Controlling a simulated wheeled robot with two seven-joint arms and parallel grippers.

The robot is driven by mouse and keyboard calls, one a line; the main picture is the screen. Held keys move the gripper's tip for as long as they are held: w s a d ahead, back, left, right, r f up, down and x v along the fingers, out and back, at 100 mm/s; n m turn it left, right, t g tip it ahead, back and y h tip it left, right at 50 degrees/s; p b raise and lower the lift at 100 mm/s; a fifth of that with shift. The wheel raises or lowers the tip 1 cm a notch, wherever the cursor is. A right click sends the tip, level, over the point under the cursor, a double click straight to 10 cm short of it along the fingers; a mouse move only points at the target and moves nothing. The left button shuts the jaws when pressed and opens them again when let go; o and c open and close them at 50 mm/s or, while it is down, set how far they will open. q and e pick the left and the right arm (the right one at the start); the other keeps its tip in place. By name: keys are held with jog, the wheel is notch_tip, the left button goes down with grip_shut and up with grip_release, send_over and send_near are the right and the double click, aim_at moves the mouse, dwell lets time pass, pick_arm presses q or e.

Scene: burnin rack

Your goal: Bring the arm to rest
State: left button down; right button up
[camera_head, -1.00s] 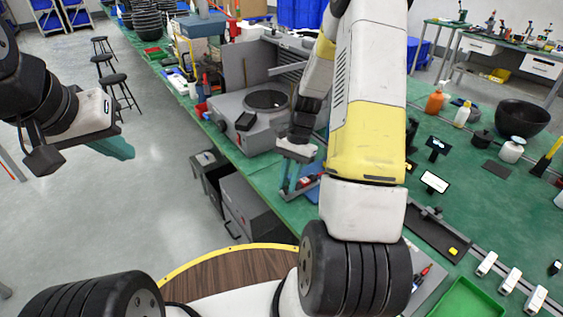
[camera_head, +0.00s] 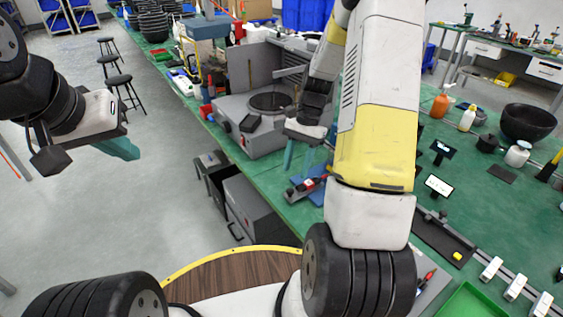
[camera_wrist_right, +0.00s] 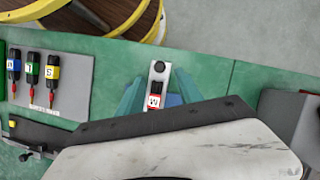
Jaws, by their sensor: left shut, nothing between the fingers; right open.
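My right arm (camera_head: 375,140) reaches over the green bench in the head view. My right gripper (camera_head: 302,158) hangs above the bench edge with its teal fingers apart. In the right wrist view the teal fingers (camera_wrist_right: 155,100) show on either side of a small block with a red and white marked part (camera_wrist_right: 154,97), which lies below. I cannot tell any contact there. My left gripper (camera_head: 118,148) is over the floor at the left, shut and empty, away from the bench.
A grey machine with a round opening (camera_head: 268,102) stands on the bench beyond the right gripper. Dark cabinets (camera_head: 250,207) stand below the bench edge. A grey panel with coloured screwdrivers (camera_wrist_right: 45,85) lies left in the wrist view. Bottles and a black bowl (camera_head: 527,122) stand at right.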

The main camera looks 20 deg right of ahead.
jog(key=shift+v, duration=1.05)
jog(key=s+a+r+n+t+h, duration=0.1)
jog(key=s+a+r+n+t, duration=0.15)
jog(key=r, duration=0.45)
jog(key=s+a+r+n+t, duration=0.1)
jog(key=s+r+n, duration=0.15)
jog(key=r, duration=0.35)
jog(key=s+a+r+n+t, duration=0.2)
jog(key=s+r, duration=0.2)
jog(key=s, duration=0.1)
jog(key=s+a+r+n+t, duration=0.2)
jog(key=s+r+n+t, duration=0.1)
jog(key=s, duration=0.3)
jog(key=shift+r+t, duration=0.35)
jog(key=shift+r, duration=0.4)
